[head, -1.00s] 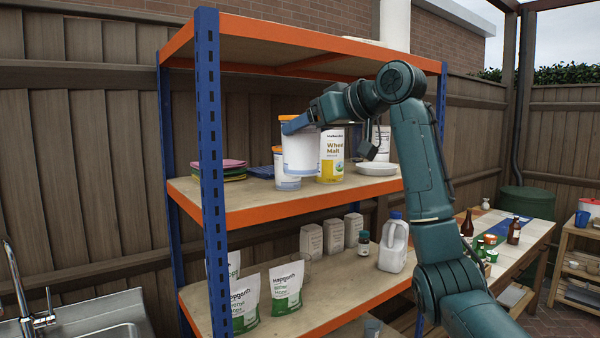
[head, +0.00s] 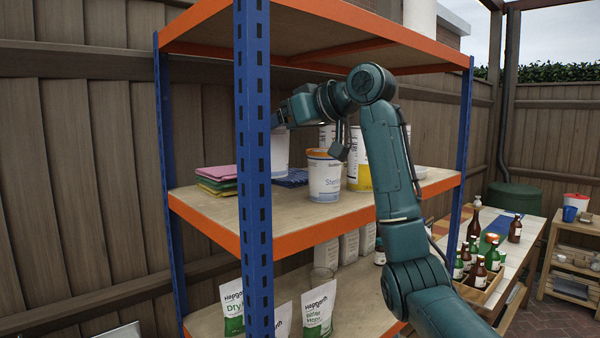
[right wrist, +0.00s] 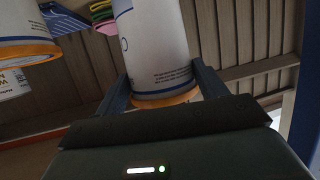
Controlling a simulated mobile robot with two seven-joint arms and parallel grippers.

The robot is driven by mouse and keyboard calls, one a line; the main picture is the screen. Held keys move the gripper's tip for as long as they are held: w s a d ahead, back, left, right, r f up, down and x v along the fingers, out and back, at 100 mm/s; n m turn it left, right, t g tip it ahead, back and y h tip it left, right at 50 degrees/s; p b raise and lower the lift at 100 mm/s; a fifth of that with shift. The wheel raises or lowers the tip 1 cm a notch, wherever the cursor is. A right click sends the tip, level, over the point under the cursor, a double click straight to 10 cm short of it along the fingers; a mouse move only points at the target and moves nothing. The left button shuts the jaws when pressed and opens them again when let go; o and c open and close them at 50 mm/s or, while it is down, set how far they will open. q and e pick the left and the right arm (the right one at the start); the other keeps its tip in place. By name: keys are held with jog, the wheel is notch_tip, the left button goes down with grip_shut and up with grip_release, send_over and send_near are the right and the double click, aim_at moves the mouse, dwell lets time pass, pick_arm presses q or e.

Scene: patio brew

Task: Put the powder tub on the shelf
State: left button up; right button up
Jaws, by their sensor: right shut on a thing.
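My right gripper (head: 286,117) is shut on a white powder tub (head: 280,155) over the middle shelf (head: 345,218). The blue front post hides part of this tub, and I cannot tell if its base touches the shelf. In the right wrist view the held tub (right wrist: 157,50) sits between both fingers, with its orange lid showing. A second white tub with an orange lid (head: 323,180), labelled "Steri...", stands on the shelf to the right of the held one. My left gripper is not in view.
The blue post (head: 255,170) stands close in front of the held tub. Folded cloths (head: 217,178) lie to its left, and a yellow-and-white malt container (head: 357,165) stands right. Bare shelf shows at front left. Hop bags (head: 319,308) stand on the lower shelf.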

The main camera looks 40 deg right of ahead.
aim_at(284, 166)
notch_tip(284, 166, down, 3)
jog(key=shift+s+d+r, duration=0.15)
jog(key=shift+r, duration=0.05)
jog(key=shift+f, duration=0.65)
notch_tip(284, 166, down, 3)
jog(key=shift+f, duration=0.2)
jog(key=shift+f, duration=0.15)
jog(key=o, duration=1.4)
jog(key=shift+c, duration=0.2)
